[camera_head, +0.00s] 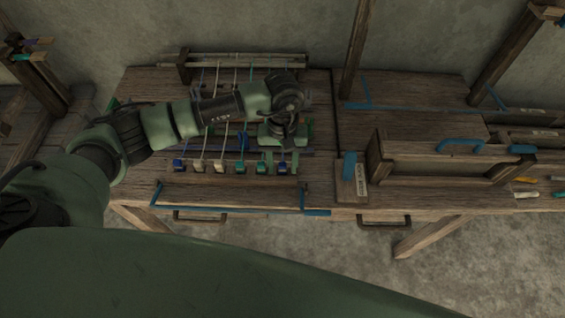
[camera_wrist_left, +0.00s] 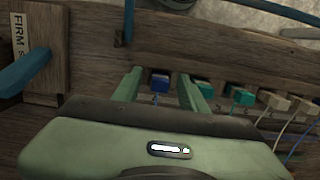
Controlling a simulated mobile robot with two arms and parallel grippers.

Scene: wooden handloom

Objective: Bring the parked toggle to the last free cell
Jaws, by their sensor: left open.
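A row of small toggles on cords lies along the front of the loom. A dark blue toggle (camera_head: 282,168) is at its right end. My left gripper (camera_head: 283,150) is over this end, pointing down, jaws open. In the left wrist view the dark blue toggle (camera_wrist_left: 160,81) shows between the two spread fingers, with no clear contact. A teal toggle (camera_head: 262,168) is just left of it. I cannot tell which cell is free. My right gripper is out of view.
A blue lever (camera_head: 349,164) on a labelled wooden block (camera_head: 352,187) stands right of the row. A wooden box with a blue handle (camera_head: 461,145) is further right. A wooden bar (camera_head: 232,196) runs in front of the toggles. My left arm hides part of the cords.

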